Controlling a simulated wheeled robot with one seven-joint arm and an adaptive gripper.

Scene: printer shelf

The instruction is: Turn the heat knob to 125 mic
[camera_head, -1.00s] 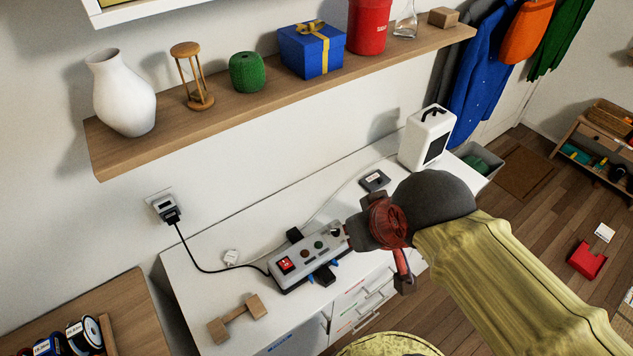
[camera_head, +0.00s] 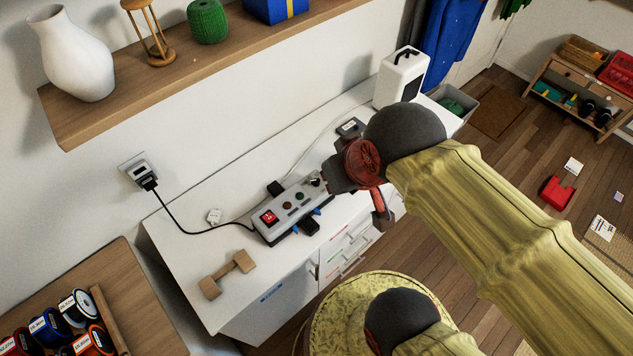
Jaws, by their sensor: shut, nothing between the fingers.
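A grey laminator-like device (camera_head: 292,212) lies on the white cabinet top. Its upper face has a lit red switch (camera_head: 269,217), two small round dots, and a dark knob (camera_head: 314,181) at its right end. The knob's marks are too small to read. My gripper (camera_head: 328,178) is at that right end, with its fingers pointing left at the knob. It is shut with nothing seen in it. My wrist partly hides the device's right end, and I cannot tell if the fingertips touch the knob.
A black cable runs to a wall socket (camera_head: 136,172). A white appliance (camera_head: 402,78) stands at the back right. A wooden shelf (camera_head: 120,118) overhangs behind, bearing a vase.

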